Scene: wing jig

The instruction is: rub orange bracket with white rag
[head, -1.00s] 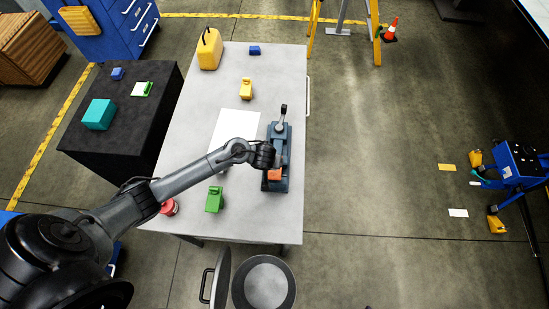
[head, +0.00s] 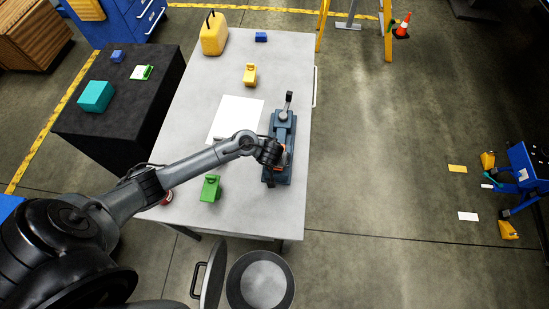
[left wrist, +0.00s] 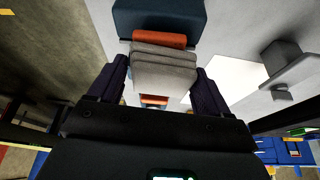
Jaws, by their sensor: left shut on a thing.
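My left gripper (left wrist: 162,82) is shut on the folded white rag (left wrist: 165,68), which looks light grey in the left wrist view. The orange bracket (left wrist: 160,39) shows just beyond the rag, against the dark blue vise (left wrist: 160,15). The rag appears to be at or against the bracket; I cannot tell whether they touch. In the head view the left gripper (head: 272,158) is over the near part of the vise (head: 284,128), and it hides the rag and most of the bracket. My right gripper is in neither view.
On the grey table (head: 245,215) are a white sheet (head: 235,118), a green object (head: 210,188), a yellow object (head: 250,74), a blue block (head: 261,37) and a yellow can (head: 214,34). A dark round bin (head: 261,282) stands before the table's near edge.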

